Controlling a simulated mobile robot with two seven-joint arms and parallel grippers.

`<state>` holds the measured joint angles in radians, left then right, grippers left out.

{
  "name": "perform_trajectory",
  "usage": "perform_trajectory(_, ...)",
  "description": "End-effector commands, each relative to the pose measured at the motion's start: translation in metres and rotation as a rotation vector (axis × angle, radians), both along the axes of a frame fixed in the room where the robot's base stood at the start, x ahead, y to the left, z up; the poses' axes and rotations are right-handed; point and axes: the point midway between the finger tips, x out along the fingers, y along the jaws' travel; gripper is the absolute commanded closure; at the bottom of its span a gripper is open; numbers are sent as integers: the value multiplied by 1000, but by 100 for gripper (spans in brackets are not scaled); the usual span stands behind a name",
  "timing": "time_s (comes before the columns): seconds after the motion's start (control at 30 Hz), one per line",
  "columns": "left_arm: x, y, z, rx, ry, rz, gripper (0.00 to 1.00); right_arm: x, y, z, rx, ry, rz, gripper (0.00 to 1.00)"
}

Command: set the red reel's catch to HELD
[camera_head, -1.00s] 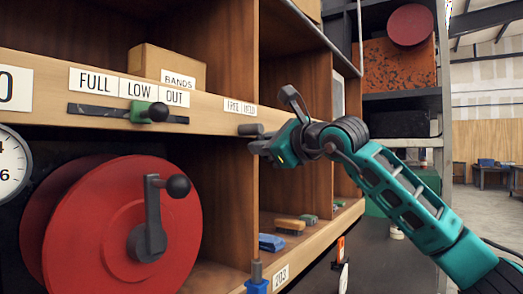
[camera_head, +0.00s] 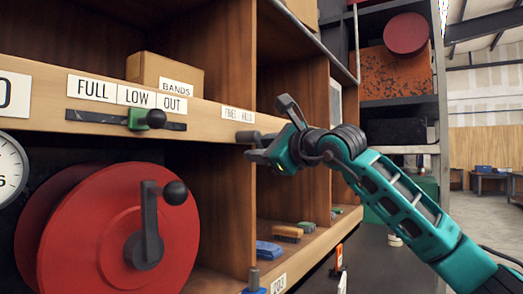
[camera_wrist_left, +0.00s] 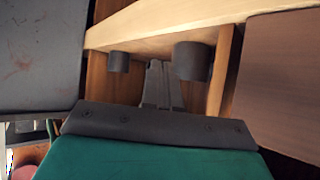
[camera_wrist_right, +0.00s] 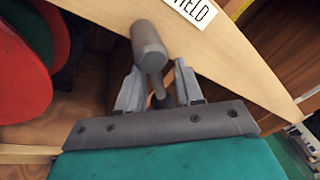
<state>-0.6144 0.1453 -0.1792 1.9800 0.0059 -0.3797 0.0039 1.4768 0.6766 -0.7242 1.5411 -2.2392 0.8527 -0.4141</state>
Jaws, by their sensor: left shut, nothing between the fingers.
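The red reel (camera_head: 120,235) with its dark crank and ball knob (camera_head: 175,192) is at the lower left of the head view. Its catch (camera_head: 247,137) is a grey cylinder on the shelf edge under the FREE/HELD label (camera_head: 237,114). In the right wrist view the catch (camera_wrist_right: 149,45) has a thinner stem reaching down between the fingers of my right gripper (camera_wrist_right: 157,88). These fingers stand apart on either side, with gaps visible. The HELD word (camera_wrist_right: 193,10) shows above. My left gripper (camera_wrist_left: 160,85) is shut and empty between two dark cylinders (camera_wrist_left: 193,61); the head view does not show it.
A slider with a green block and black knob (camera_head: 155,119) is under the FULL/LOW/OUT labels. A BANDS box (camera_head: 165,75) stands on the shelf. Brushes (camera_head: 287,233) and a blue block (camera_head: 268,250) lie in the lower cubby. A dial (camera_head: 10,170) is at the left edge.

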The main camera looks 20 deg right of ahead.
Motion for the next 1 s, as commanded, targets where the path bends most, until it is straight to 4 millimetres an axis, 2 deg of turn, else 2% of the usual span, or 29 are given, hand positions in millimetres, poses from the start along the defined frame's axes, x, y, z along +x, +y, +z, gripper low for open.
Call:
perform_trajectory(0.23, 0, 0, -1, 1, 0, -1, 100, 0, 0, -2, 1, 4, 1, 63)
perform_trajectory(0.37, 0, 0, -4, 0, 1, 0, 100, -8, -4, -3, 1, 3, -1, 63)
perform_trajectory(0.47, 0, 0, -8, 0, 4, 0, 100, -22, -10, -4, 0, 3, -1, 63)
perform_trajectory(0.6, 0, -2, -13, -7, 8, -3, 100, -52, -22, -4, -1, 0, -2, 63)
perform_trajectory(0.8, 2, -7, -11, -16, 4, -10, 100, -91, -38, -3, -1, 1, -3, 63)
perform_trajectory(1.0, 4, -10, -12, -19, 1, -15, 100, -114, -47, -2, 1, 3, -1, 63)
